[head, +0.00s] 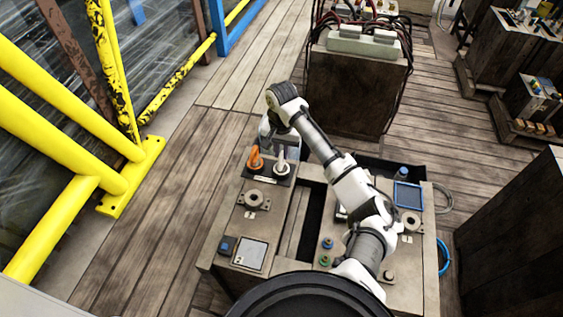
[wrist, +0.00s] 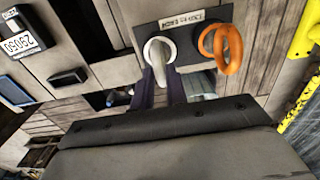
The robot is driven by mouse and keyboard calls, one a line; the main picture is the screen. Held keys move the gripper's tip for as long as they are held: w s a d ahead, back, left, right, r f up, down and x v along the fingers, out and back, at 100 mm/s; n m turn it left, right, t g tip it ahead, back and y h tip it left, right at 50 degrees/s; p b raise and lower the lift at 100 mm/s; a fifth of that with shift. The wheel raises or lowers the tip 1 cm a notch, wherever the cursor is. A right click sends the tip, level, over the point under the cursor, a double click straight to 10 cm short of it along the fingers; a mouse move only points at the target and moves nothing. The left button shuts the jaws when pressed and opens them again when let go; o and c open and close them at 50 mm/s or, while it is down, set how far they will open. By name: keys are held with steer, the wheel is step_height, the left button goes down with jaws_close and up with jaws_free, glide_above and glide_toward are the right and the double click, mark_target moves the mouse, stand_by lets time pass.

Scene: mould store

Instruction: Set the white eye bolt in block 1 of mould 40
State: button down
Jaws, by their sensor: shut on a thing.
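The white eye bolt (head: 281,168) stands in a dark holder plate on the bench's far left part, right beside an orange eye bolt (head: 255,160). In the wrist view the white eye bolt (wrist: 160,56) sits between the two dark fingers of my gripper (wrist: 161,92). My gripper (head: 283,151) is shut on it from the far side. The holder (wrist: 193,47) also carries the orange eye bolt (wrist: 221,48), just right of my fingers and clear of them. I cannot tell whether the white bolt is lifted out of its seat. No mould or block is readable as 40 or 1.
The bench (head: 219,252) has round fittings (head: 253,199), a blue-framed panel (head: 408,195) and a dark slot in its top. A dark cabinet with cables (head: 357,88) stands behind. Yellow railings (head: 68,110) run at left. Wooden floor is open between them.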

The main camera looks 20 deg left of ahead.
steer(key=shift+r, duration=0.2)
steer(key=shift+r+p, duration=1.95)
steer(key=shift+p, duration=0.25)
